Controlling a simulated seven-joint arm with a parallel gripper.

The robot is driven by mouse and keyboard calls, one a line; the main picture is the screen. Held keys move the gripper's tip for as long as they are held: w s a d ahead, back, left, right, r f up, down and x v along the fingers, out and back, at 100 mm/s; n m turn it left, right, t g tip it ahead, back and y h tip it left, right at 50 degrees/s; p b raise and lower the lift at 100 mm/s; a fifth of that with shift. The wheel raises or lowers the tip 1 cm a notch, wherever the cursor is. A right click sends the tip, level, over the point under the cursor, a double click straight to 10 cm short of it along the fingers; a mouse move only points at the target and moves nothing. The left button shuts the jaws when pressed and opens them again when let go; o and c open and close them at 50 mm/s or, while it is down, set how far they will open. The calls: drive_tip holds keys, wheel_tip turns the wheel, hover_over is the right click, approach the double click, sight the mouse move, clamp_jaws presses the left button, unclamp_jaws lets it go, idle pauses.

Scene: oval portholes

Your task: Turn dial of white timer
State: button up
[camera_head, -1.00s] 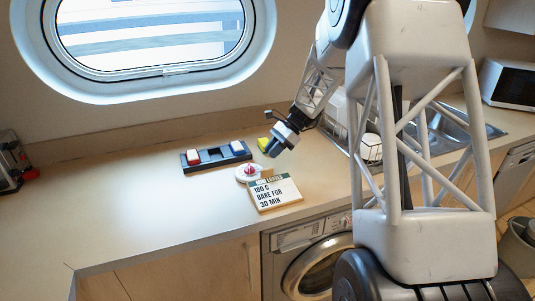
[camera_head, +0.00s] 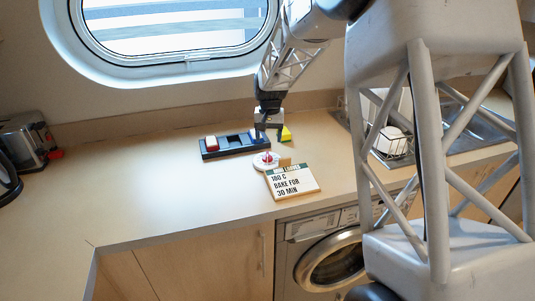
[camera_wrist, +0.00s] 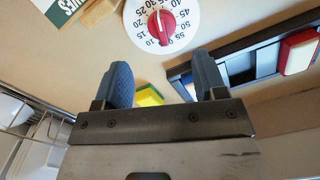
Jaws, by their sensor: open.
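The white timer (camera_head: 260,163) lies on the counter, a round disc with a red dial in its centre. In the wrist view, the white timer (camera_wrist: 183,14) shows printed numbers around the red dial (camera_wrist: 161,24), at the top of the picture beyond my fingertips. My gripper (camera_head: 267,136) points down just behind the timer, near the dark tray. In the wrist view, my gripper (camera_wrist: 163,78) has two blue fingers spread apart with nothing between them. The fingers are apart from the dial.
A dark tray (camera_head: 226,153) with red-and-white and blue blocks sits behind the timer. A yellow-green sponge (camera_head: 286,134) lies to its right. A recipe sign (camera_head: 292,182) stands in front of the timer. A dish rack with crockery (camera_head: 391,141) is at right.

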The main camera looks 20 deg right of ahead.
sight(267, 153)
drive_tip(key=shift+w+a+r+n, duration=0.1)
drive_tip(key=shift+a+r+n, duration=0.1)
drive_tip(key=shift+n, duration=0.1)
drive_tip(key=shift+f, duration=0.2)
drive_tip(key=shift+f, duration=3.75)
drive_tip(key=shift+c, duration=0.3)
drive_tip(key=c, duration=0.8)
drive_tip(key=shift+n, duration=1.4)
drive_tip(key=shift+c, duration=0.2)
